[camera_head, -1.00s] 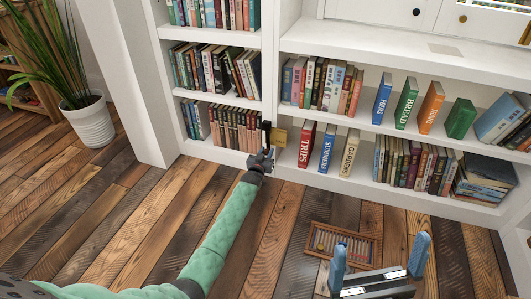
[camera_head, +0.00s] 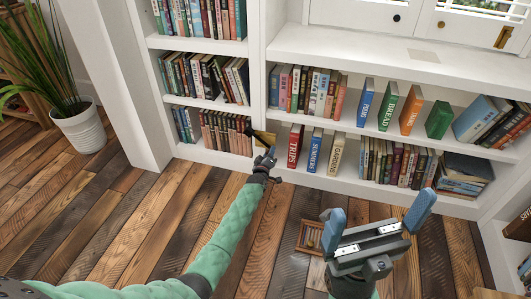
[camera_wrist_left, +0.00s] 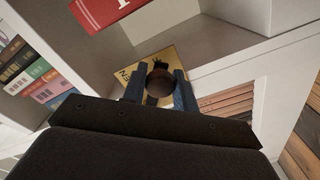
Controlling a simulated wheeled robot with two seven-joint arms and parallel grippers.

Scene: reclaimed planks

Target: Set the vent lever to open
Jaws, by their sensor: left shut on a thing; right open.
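The vent lever's yellow plate (camera_head: 264,138) is on the white bookcase, low at the upright between the two bays. In the left wrist view the plate (camera_wrist_left: 178,62) shows partial dark lettering ending in "EN". A round dark brown knob (camera_wrist_left: 159,83) sits between the two blue fingers of my left gripper (camera_wrist_left: 160,92), which is shut on it. In the head view my left gripper (camera_head: 266,157) is at the plate, and the lever's exact angle is hard to tell. My right gripper (camera_head: 377,214) is open and empty, above the floor at the right.
Books stand on the bookcase shelves; a red TRIPS book (camera_head: 295,146) is just right of the lever. A wooden tray-like object (camera_head: 310,238) on the floor is partly hidden by my right gripper. A potted plant (camera_head: 80,125) stands at the left. Plank floor is clear at centre-left.

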